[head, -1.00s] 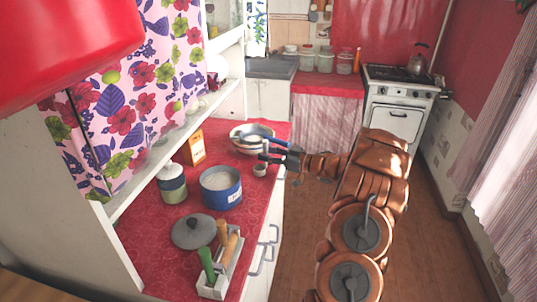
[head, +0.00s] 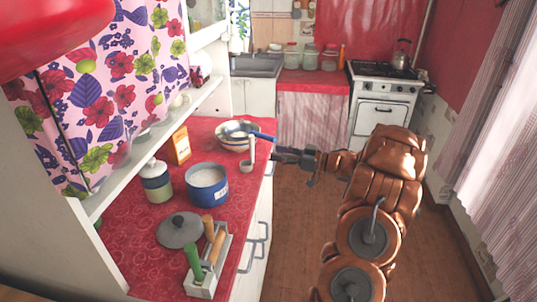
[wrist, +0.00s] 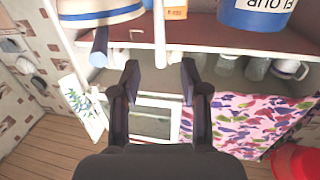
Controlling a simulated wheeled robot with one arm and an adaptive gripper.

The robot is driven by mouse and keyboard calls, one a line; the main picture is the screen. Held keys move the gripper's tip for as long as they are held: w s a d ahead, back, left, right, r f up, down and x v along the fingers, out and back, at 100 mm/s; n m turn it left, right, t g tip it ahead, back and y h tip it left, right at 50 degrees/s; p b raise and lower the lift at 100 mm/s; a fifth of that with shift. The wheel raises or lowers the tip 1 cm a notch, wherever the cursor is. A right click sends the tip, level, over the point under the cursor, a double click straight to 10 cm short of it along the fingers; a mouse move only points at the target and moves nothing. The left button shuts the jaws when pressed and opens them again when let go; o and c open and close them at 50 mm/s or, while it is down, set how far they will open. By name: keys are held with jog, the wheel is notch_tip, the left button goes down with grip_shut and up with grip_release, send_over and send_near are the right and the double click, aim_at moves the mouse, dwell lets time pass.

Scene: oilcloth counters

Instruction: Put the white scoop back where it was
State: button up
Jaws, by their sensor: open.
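The white scoop (head: 247,166) rests on the red counter near its right edge, beside the striped bowl. In the wrist view its white handle (wrist: 160,30) juts past the counter edge, its end close to the gap between my fingertips. My gripper (head: 275,156) is open and empty, just off the counter's edge to the right of the scoop. In the wrist view the two fingers (wrist: 161,78) stand apart with nothing gripped. The blue flour pot (head: 208,190) is open, with white flour in it, nearer than the scoop.
A blue-handled strainer (head: 240,127) lies across the striped bowl (head: 233,143). An orange box (head: 179,146), a lidded jar (head: 157,186), a grey lid (head: 180,231) and a holder of handled tools (head: 207,275) stand on the counter (head: 140,255). The floor to the right is free.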

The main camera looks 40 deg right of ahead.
jog(key=shift+v, duration=1.4)
jog(key=w+a+r+m+g+h, duration=0.2)
jog(key=w+r+m+h, duration=0.3)
jog(key=w+r+h, duration=0.55)
jog(key=s+a+f+g, duration=0.3)
jog(key=s+a+g, duration=0.2)
jog(key=s+a, duration=0.6)
jog(key=s+a+f+g+y, duration=0.1)
jog(key=s+a+f+g, duration=0.3)
jog(key=s+a, duration=0.8)
jog(key=s+a+f+m+g, duration=0.1)
jog(key=s+a+f+g, duration=0.2)
jog(key=s+a, duration=0.9)
jog(key=s+g, duration=0.3)
jog(key=s, duration=0.6)
jog(key=shift+f, duration=0.2)
